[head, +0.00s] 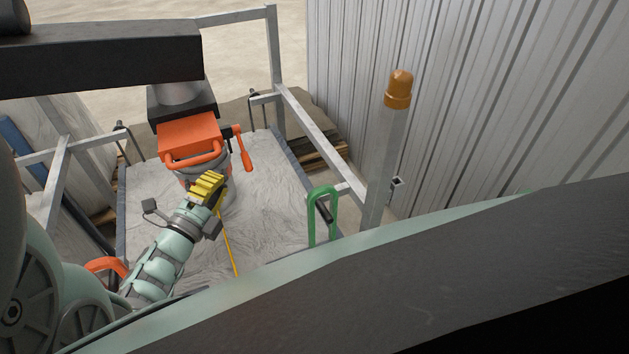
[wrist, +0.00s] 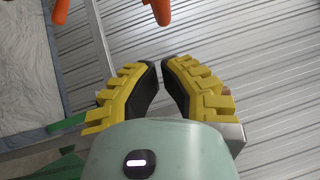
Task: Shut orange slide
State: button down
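The orange slide (head: 190,136) sits under a dark square flange on a grey spout, above the wrinkled pale sheet. Its front carries a looped orange handle (head: 195,159). An orange lever (head: 243,150) hangs at its right side. I cannot tell how far the slide stands out. My gripper (head: 208,187), with yellow ribbed fingers, is just below and in front of the handle, apparently apart from it. In the wrist view its fingertips (wrist: 160,66) come close together with nothing between them. Two orange ends, one of them here (wrist: 160,10), show at the top edge beyond the fingers.
A grey metal frame (head: 302,118) surrounds the pale sheet (head: 265,170). A post with an orange cap (head: 399,90) stands at the right, with a green loop (head: 322,213) beside it. A corrugated wall (head: 480,90) closes off the right. A dark beam (head: 100,58) crosses the upper left.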

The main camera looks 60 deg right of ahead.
jog(key=shift+w+d+r+p, duration=0.2)
jog(key=shift+w+d+p, duration=0.25)
jog(key=shift+w, duration=0.25)
jog(key=shift+w+d+r+p, duration=0.2)
jog(key=shift+w+d+p, duration=0.15)
jog(key=shift+w, duration=0.3)
jog(key=shift+f, duration=0.1)
jog(key=w+d+b, duration=0.6)
jog(key=w+b, duration=0.4)
jog(key=b, duration=0.2)
jog(key=shift+w+d+b, duration=0.25)
jog(key=shift+w+b, duration=0.05)
jog(key=shift+a, duration=0.1)
